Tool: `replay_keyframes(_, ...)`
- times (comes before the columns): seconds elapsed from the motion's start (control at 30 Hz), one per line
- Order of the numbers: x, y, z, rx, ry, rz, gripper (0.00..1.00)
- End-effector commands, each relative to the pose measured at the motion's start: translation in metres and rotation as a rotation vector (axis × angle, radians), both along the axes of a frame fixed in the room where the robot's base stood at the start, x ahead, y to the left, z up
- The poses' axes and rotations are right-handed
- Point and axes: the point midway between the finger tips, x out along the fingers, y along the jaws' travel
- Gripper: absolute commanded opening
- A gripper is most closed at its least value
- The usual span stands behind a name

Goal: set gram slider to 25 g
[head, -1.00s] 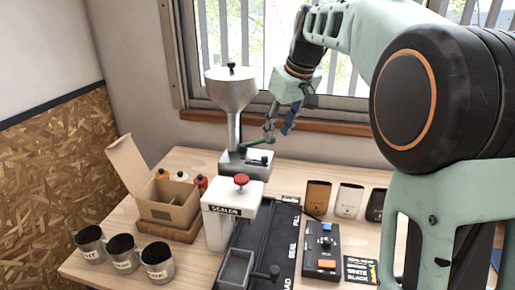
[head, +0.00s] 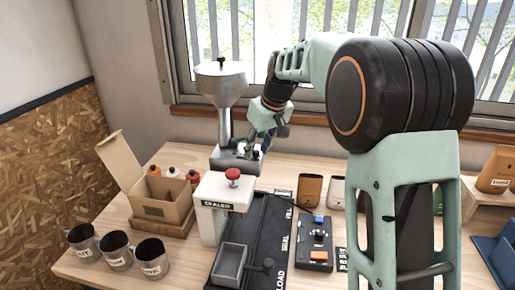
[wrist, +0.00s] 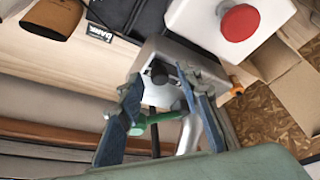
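The dispenser (head: 224,118) is a grey metal funnel on a post with a box-shaped base (head: 228,160) at the back of the table. Its base also shows in the wrist view (wrist: 158,52). A black knob (wrist: 159,75), apparently the gram slider's, stands at the base. My gripper (wrist: 158,80) is open, its two blue fingers on either side of the knob with gaps visible; contact is unclear. A green lever with a round end (wrist: 138,129) lies between the fingers, nearer the camera. In the head view my gripper (head: 262,146) is at the base's right side. The gram scale is not readable.
A white sealer (head: 222,205) with a red knob (head: 232,175) stands in front of the dispenser. An open cardboard box (head: 160,205) and several metal mugs (head: 150,260) are at left. Pouches (head: 310,190) and a control box (head: 316,245) are at right.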

Motion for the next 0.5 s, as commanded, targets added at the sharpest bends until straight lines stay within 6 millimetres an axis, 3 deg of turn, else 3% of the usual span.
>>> replay_keyframes(0.13, -0.0001, -0.0001, 0.0001, 0.000, 0.000, 0.000, 0.32)
replay_keyframes(0.4, -0.0002, -0.0001, 0.0003, 0.000, 0.000, 0.000, 0.02)
replay_keyframes(0.5, -0.0002, -0.0001, 0.0005, 0.000, 0.000, 0.000, 0.00)
